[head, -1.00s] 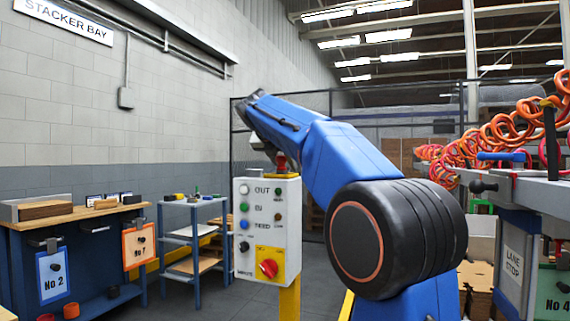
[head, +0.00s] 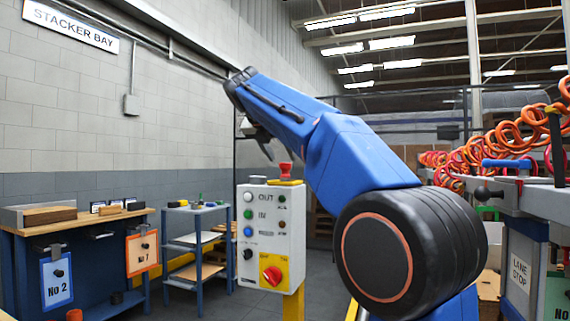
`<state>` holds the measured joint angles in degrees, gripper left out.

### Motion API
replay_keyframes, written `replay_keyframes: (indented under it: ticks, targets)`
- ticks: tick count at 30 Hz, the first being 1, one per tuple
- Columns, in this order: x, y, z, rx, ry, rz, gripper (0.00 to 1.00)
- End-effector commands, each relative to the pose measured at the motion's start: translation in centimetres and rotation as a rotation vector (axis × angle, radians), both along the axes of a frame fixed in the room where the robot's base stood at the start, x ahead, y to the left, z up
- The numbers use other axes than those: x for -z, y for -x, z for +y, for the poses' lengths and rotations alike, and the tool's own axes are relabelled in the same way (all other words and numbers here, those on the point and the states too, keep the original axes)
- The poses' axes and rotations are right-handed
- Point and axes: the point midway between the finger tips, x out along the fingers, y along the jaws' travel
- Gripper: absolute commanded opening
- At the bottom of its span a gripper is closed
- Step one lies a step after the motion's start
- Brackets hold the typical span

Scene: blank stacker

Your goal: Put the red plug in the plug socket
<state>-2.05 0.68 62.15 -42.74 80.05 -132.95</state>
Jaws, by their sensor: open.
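A red plug-like piece (head: 286,170) stands upright on a yellow base (head: 285,182) on top of the grey control box. I take it for the red plug; whether the yellow base is the socket, and how deep the plug sits, I cannot tell. My gripper (head: 258,141) is up and to the left of the red piece, apart from it, with dark fingers pointing down. It is open and looks empty. My own blue arm hides part of the gripper's wrist.
The control box (head: 268,228) on a yellow post has buttons and a red rotary switch (head: 272,275). A blue bench (head: 95,225) and small shelf (head: 195,210) stand at left. Orange coiled hoses (head: 510,135) hang above a table at right.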

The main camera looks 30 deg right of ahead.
Motion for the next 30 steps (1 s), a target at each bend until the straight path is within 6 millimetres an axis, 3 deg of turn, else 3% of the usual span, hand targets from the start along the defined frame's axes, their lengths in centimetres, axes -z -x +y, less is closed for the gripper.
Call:
replay_keyframes:
  ticks: [9,20,26,30]
  targets:
    - [-1.5,1.4,1.8,-0.001,0.000,0.000,0.49]
    - [-1.1,1.8,2.0,0.010,-0.022,-0.015,0.49]
    - [2.8,4.3,2.8,0.089,-0.184,-0.113,0.49]
    - [7.6,7.2,4.0,0.196,-0.369,-0.212,0.49]
